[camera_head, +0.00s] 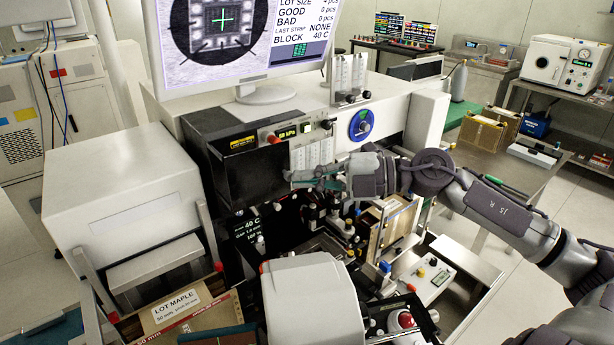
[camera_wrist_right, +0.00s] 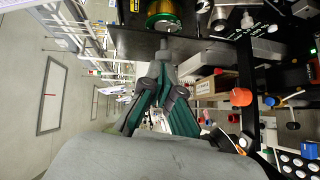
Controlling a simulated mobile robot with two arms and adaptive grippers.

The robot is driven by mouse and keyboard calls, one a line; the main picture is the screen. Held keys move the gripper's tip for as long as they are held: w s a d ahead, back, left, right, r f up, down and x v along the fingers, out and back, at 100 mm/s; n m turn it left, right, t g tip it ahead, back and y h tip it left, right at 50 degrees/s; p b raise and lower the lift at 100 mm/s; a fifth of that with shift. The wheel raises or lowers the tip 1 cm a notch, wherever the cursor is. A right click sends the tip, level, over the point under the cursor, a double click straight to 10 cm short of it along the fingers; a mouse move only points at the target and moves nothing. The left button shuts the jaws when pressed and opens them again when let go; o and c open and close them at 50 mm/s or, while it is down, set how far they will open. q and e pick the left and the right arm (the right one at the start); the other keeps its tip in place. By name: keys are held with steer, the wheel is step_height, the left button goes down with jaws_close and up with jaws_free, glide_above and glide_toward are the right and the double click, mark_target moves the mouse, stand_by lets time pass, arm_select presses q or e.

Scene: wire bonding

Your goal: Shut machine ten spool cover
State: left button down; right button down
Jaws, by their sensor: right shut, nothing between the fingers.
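The black spool housing (camera_head: 235,165), with a yellow label on its front, sits below the monitor in the head view. In the right wrist view a gold spool with a green rim (camera_wrist_right: 164,14) shows uncovered beside a dark panel (camera_wrist_right: 135,42), which looks like the spool cover; its exact angle is unclear. My right gripper (camera_head: 292,178) is in front of the housing, its fingers pointing left. In the wrist view the same gripper (camera_wrist_right: 162,70) has its green-padded fingers together, empty, with the tips close to the panel's edge. I cannot tell whether they touch it. My left gripper is out of view.
A pressure display and red knob (camera_head: 272,138) sit right of the housing's label. A grey rounded machine head (camera_head: 312,300) stands in front, and a white box unit (camera_head: 120,200) at left. Below my right forearm are a wooden-sided magazine (camera_head: 392,225) and a control panel (camera_head: 430,280).

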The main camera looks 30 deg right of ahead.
steer(key=shift+w+d, duration=0.25)
steer(key=shift+w, duration=0.3)
steer(key=shift+w+d, duration=0.2)
steer(key=shift+w, duration=0.35)
steer(key=shift+s, duration=0.15)
